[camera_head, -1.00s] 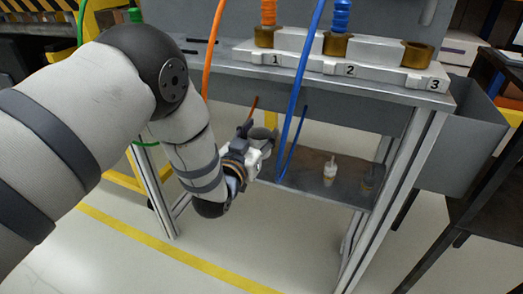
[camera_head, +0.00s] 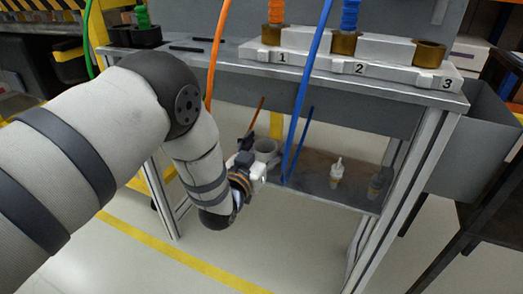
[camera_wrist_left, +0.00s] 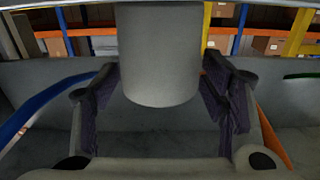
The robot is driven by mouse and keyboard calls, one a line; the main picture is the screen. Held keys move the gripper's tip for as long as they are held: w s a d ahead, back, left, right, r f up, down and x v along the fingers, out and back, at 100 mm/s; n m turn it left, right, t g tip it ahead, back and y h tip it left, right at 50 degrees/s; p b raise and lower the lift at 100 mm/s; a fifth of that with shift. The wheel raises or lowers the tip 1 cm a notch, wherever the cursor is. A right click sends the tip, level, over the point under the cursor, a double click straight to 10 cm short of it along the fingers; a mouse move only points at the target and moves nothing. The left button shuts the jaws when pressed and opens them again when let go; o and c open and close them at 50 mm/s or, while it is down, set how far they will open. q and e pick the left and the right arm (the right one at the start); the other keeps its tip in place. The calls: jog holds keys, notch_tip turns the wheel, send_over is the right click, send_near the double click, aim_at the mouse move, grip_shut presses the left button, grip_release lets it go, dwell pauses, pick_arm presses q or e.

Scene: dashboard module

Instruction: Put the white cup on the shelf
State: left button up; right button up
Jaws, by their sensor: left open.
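The white cup (camera_head: 266,149) looks grey in the shade under the bench, in the head view. It is at the left end of the lower shelf (camera_head: 312,182); its base is hidden by my gripper. My left gripper (camera_head: 256,154) is open right at the cup. In the left wrist view the cup (camera_wrist_left: 158,55) is a large grey cylinder between the two spread dark fingers of the gripper (camera_wrist_left: 160,98). I cannot tell whether a finger touches it. My right gripper is not in view.
A small bottle with a white nozzle (camera_head: 337,172) and a dark bottle (camera_head: 377,184) stand farther right on the lower shelf. Blue (camera_head: 306,90) and orange (camera_head: 216,50) hoses hang close to my gripper. The bench top (camera_head: 350,82) with a numbered holder (camera_head: 318,62) is above.

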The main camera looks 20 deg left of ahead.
pick_arm(q)
jog(key=s+p, duration=0.3)
jog(key=s, duration=0.9)
jog(key=s+a+f+g, duration=0.2)
jog(key=s+f+g, duration=1)
jog(key=s+f, duration=1.05)
jog(key=s+g, duration=0.7)
jog(key=s, duration=1.6)
jog(key=s+r+g, duration=0.3)
jog(key=s, duration=0.5)
jog(key=s+r+g, duration=0.3)
jog(key=s, duration=0.5)
jog(key=shift+s+d+r+n+g+y, duration=0.2)
jog(key=shift+r+n+g+y, duration=0.1)
jog(key=shift+n, duration=0.1)
